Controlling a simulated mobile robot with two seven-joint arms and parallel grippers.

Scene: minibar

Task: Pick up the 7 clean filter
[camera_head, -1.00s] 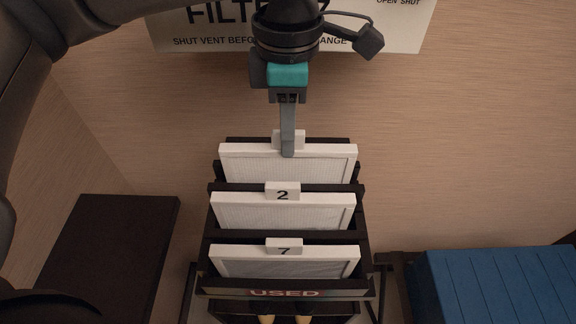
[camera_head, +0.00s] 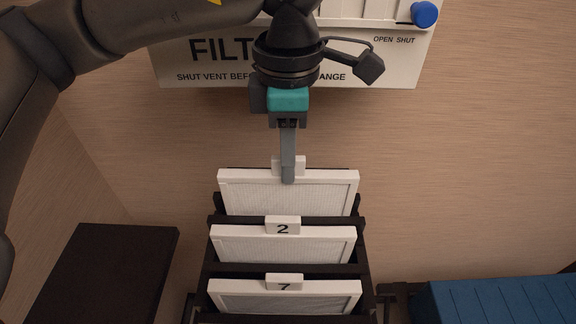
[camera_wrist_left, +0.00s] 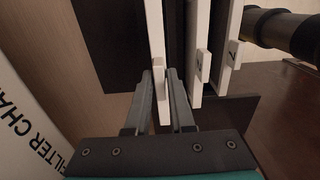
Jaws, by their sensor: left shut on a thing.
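A dark rack (camera_head: 362,290) holds three white-framed filters, one behind another. The front filter (camera_head: 230,297) has a tab marked 7 (camera_head: 284,282). The middle filter (camera_head: 235,244) has a tab marked 2 (camera_head: 283,228). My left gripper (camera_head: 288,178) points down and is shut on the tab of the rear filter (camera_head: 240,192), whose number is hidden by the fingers. In the left wrist view its two fingers (camera_wrist_left: 160,92) close on either side of the rear filter (camera_wrist_left: 155,30). The rear filter's lower part is hidden behind the middle one. My right gripper is not in view.
A white panel (camera_head: 180,75) with filter lettering and a blue knob (camera_head: 424,14) is on the wall behind my left gripper. A dark box (camera_head: 110,265) stands left of the rack, a blue ribbed box (camera_head: 500,300) to its right.

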